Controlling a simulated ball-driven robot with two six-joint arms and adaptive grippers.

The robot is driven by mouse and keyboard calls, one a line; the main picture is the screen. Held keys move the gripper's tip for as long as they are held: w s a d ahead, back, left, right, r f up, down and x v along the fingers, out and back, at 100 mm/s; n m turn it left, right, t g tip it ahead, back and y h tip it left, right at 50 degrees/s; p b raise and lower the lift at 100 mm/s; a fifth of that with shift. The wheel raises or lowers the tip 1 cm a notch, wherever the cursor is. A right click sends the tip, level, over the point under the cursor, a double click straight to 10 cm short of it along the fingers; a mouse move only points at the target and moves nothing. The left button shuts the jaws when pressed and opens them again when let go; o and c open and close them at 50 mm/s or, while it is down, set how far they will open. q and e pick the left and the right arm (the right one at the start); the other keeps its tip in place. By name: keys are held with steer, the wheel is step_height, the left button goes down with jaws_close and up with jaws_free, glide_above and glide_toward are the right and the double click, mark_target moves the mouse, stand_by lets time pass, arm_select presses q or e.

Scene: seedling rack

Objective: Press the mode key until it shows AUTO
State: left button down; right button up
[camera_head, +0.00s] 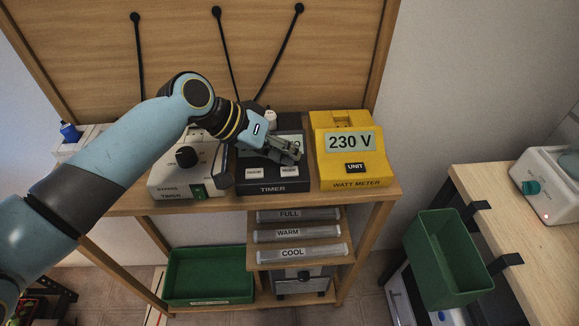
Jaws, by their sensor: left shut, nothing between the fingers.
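The dark timer (273,187) stands in the middle of the rack's shelf, with two pale keys on its front. The right key (289,171) seems to read MODE; the left key (254,173) is too small to read surely. The timer's display (299,138) is mostly hidden behind my left gripper, so its text cannot be read. My left gripper (293,154) is shut and empty, its fingertips in front of the display and just above the right key in the picture. I cannot tell whether it touches the timer. My right gripper is not in view.
A yellow watt meter (353,182) showing 230 V stands close on the right. A pale timer (170,183) with a knob and green switch stands on the left. Labelled trays (303,235) and a green bin (208,299) sit below. A green crate (446,230) hangs at the right table.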

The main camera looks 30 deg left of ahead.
mark_target(288, 168)
arm_select(q)
step_height(288, 168, up, 5)
steer(key=p, duration=0.5)
steer(key=shift+r, duration=0.1)
stand_by(0.7)
